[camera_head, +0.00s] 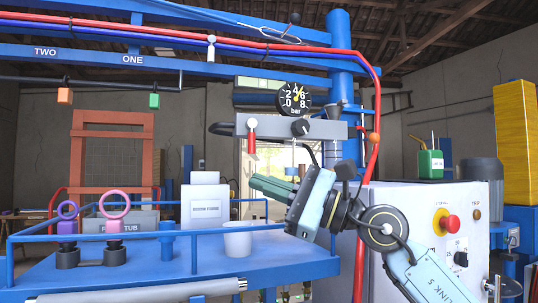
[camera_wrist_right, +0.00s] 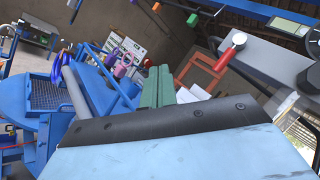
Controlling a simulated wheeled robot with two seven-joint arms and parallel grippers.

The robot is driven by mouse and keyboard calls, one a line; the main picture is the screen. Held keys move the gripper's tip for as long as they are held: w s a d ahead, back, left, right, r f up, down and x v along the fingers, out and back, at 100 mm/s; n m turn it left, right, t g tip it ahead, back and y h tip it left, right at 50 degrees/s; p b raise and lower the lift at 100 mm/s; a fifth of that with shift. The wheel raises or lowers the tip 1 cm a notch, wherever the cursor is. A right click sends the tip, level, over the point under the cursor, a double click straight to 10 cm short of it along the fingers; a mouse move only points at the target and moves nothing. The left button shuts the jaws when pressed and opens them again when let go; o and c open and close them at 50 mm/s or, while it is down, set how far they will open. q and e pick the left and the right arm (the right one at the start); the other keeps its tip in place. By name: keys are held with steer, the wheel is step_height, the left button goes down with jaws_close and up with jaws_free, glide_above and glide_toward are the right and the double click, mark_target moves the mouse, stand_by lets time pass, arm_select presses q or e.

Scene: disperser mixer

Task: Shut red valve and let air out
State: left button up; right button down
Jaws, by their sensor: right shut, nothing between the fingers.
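A black knob (camera_head: 300,127) is on the block's right part, beneath a round bar gauge (camera_head: 294,98) whose needle points near the top. My right gripper (camera_head: 253,184) is shut and empty, below the block and apart from the valve; its green fingers show in the right wrist view (camera_wrist_right: 156,87). My left gripper is not in view.
A blue bench (camera_head: 200,275) with a rail holds a white cup (camera_head: 237,240) and pink and purple ring handles (camera_head: 114,205). A control cabinet (camera_head: 430,205) with a red button (camera_head: 449,223) stands right. A red hose (camera_head: 377,100) runs down the blue post.

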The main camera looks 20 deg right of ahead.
mark_target(252, 138)
steer(key=w+d+r+n+t+h, duration=0.1)
steer(key=d+r+n+t+h, duration=0.1)
steer(key=d+r+h, duration=0.6)
steer(key=d+t+h, duration=0.1)
steer(key=d, duration=0.3)
steer(key=shift+w+t+h, duration=0.4)
steer(key=w+a+p, duration=0.4)
steer(key=w+a, duration=0.4)
steer(key=shift+a, duration=0.2)
steer(key=shift+w, duration=0.1)
